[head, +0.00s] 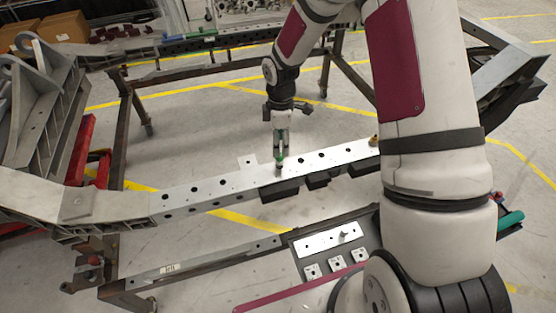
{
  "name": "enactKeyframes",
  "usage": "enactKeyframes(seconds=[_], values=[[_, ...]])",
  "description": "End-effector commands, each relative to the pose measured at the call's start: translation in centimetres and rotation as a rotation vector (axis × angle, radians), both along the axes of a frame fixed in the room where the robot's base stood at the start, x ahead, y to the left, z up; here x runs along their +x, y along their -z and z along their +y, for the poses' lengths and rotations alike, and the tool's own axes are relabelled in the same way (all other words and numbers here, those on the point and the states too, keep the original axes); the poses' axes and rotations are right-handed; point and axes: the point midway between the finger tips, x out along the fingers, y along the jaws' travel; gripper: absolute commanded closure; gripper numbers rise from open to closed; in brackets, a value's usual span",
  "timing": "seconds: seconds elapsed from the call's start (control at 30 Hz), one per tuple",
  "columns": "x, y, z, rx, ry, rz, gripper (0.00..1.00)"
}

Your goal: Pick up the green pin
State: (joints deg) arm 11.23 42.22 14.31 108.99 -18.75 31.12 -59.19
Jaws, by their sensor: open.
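A small green pin (279,160) is at the middle of the grey metal rail (205,190), at its upper surface. My gripper (281,148) points down directly above the pin, with its fingertips at or around the pin's top. It is open. The fingers hide part of the pin, and I cannot tell whether they touch it.
The rail has several holes, and a yellowish pin (373,141) stands further right on it. A plate with small brackets (330,240) lies in front. A large grey bracket (45,110) rises at the left. A green cylinder (510,219) is at the right.

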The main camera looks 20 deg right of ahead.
Motion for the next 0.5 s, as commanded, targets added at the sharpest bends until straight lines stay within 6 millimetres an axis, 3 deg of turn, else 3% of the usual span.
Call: enactKeyframes(seconds=[0.5], values=[[0.1,5.4,0.1,0.0,-0.003,0.002,0.52]])
